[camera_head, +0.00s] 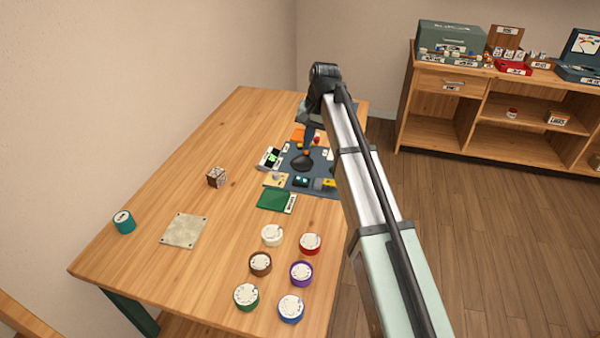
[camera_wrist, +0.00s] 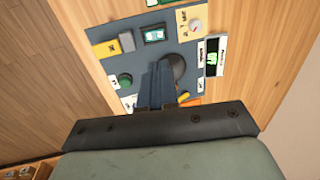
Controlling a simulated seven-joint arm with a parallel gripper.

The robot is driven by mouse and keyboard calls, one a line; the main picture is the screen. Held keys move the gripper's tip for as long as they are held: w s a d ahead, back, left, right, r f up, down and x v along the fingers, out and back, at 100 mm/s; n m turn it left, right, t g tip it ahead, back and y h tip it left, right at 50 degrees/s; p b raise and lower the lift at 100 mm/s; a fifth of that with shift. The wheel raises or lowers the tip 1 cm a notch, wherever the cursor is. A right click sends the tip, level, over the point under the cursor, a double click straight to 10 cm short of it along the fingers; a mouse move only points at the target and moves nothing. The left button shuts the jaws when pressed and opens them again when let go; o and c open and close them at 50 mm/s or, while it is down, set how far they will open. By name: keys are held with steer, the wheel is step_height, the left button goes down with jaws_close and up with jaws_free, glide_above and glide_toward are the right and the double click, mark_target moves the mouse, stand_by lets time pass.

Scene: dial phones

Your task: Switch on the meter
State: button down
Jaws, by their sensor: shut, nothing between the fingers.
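A small black device with a lit green display, which looks like the meter (camera_head: 270,158), sits at the left edge of a blue-grey control panel (camera_head: 291,184). It also shows in the wrist view (camera_wrist: 213,58), with white labels beside it. The panel carries a dark round knob (camera_wrist: 173,67), a dark switch with a green face (camera_wrist: 154,34), a green round button (camera_wrist: 125,80) and a yellow block (camera_wrist: 104,49). My gripper (camera_wrist: 158,72) is shut and empty, pointing down over the panel beside the dark knob. Contact cannot be told. Its fingers hide part of the panel.
A green card (camera_head: 272,199) lies before the panel. Several coloured dials, such as the red one (camera_head: 310,243), stand at the table's front. A brown cube (camera_head: 216,177), beige plate (camera_head: 184,230) and teal cylinder (camera_head: 124,222) lie left. A shelf (camera_head: 485,105) stands at the back right.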

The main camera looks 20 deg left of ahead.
mark_target(304, 181)
steer(key=shift+f, duration=0.15)
steer(key=a+f, duration=0.1)
steer(key=f, duration=0.8)
steer(key=a+f, duration=0.1)
steer(key=f, duration=0.3)
steer(key=shift+a+f, duration=0.25)
steer(key=shift+a, duration=0.05)
steer(key=shift+a+f+h, duration=0.25)
steer(key=shift+h, duration=0.15)
steer(key=shift+d+f, duration=0.1)
steer(key=shift+f, duration=0.05)
steer(key=shift+d, duration=0.15)
steer(key=shift+s+d, duration=0.1)
steer(key=shift+d, duration=0.75)
